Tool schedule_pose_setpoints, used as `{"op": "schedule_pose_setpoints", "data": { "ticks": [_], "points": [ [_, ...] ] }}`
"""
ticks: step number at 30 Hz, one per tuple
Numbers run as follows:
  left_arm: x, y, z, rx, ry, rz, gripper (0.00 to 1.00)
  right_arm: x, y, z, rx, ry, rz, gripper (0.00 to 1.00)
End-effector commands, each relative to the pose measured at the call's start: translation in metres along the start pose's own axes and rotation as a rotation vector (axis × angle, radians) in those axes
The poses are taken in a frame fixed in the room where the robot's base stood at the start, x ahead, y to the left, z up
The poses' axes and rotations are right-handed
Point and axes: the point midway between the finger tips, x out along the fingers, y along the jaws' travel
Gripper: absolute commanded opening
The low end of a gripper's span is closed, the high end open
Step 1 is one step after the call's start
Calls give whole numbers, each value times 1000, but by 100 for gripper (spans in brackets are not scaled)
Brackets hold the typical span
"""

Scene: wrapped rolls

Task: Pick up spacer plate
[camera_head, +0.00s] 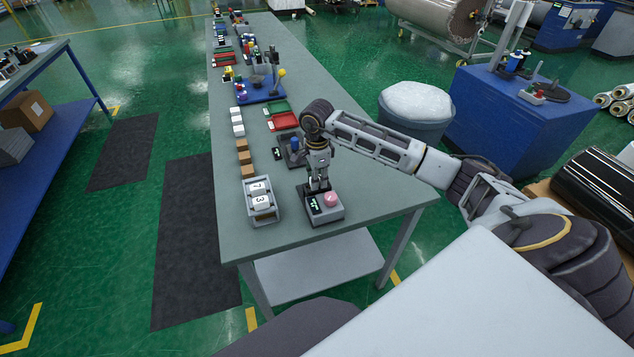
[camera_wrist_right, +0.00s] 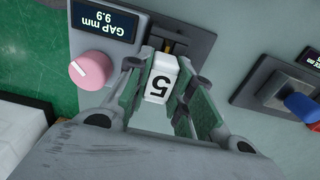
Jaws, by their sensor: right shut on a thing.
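The spacer plate (camera_wrist_right: 160,80) is a small white block marked 5. My right gripper (camera_wrist_right: 167,74) is shut on it between its green-padded fingers. The plate is at the dark slot of a grey gap gauge (camera_wrist_right: 203,40) with a pink knob (camera_wrist_right: 91,69) and a display (camera_wrist_right: 104,20) reading GAP mm 9.9. I cannot tell whether the plate touches the slot. In the head view my right gripper (camera_head: 319,183) points down over the gauge (camera_head: 333,215), and the plate cannot be made out there. My left gripper is not in view.
A grey tray (camera_head: 277,215) with white numbered blocks stands left of the gauge. Behind the gauge is another grey device (camera_head: 297,158) with a blue part. Brown blocks (camera_head: 243,158) and white blocks (camera_head: 237,120) line the table's left edge. The table's front strip is clear.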

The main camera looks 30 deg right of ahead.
Motion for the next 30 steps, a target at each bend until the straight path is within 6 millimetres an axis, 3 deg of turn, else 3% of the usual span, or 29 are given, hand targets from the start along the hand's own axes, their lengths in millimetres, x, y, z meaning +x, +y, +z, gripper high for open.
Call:
{"op": "schedule_pose_setpoints", "data": {
  "ticks": [10,30],
  "points": [
    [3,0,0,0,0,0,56,-16,-1,0,0,-1,-2,0],
    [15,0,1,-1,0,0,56,-93,-1,0,1,-1,-2,0]
  ]
}}
